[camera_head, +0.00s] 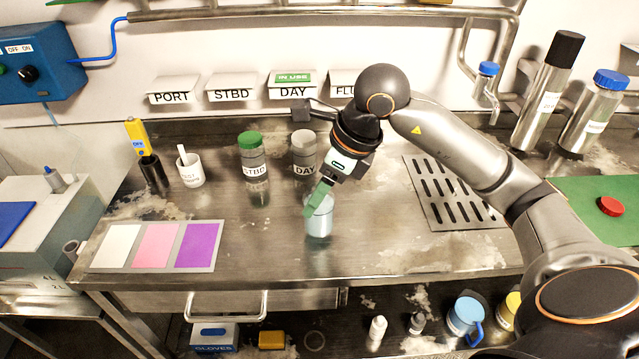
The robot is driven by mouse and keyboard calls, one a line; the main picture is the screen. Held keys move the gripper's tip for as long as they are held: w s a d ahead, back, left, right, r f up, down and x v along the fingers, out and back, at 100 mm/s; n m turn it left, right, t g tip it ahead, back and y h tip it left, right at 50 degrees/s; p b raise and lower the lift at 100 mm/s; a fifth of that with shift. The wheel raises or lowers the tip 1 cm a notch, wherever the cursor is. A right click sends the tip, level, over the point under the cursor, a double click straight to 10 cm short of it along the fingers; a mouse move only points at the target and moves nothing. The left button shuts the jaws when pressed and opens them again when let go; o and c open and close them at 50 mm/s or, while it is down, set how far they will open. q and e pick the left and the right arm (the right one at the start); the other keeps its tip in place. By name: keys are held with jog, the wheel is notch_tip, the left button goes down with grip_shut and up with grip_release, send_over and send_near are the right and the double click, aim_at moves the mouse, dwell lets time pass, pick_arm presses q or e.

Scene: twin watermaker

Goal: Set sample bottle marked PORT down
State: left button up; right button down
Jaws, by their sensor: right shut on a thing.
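My right gripper (318,197) is shut on a clear sample bottle (319,222) at the front middle of the steel counter (270,225). Its green fingers are at the top of the bottle, and the bottle looks upright. No label shows on the side facing me, so I cannot read PORT on it. I cannot tell whether its base touches the counter or hangs just above it. A PORT sign (171,97) is on the back wall at the left. My left gripper is not in view.
Behind stand a green-capped STBD bottle (252,156), a grey-capped DAY bottle (304,152) and a white cup (189,168). A colour card (157,268) lies at the front left. A slotted drain (450,195) is to the right. The counter between card and bottle is clear.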

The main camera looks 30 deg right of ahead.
jog(key=shift+f, duration=0.75)
jog(key=shift+f, duration=0.2)
jog(key=shift+c, duration=0.6)
grip_release()
jog(key=shift+r, duration=0.1)
jog(key=shift+r, duration=0.3)
jog(key=p+v, duration=0.1)
jog(key=v, duration=1)
jog(key=shift+s+r, duration=0.2)
jog(key=shift+r, duration=0.05)
jog(key=shift+d, duration=0.15)
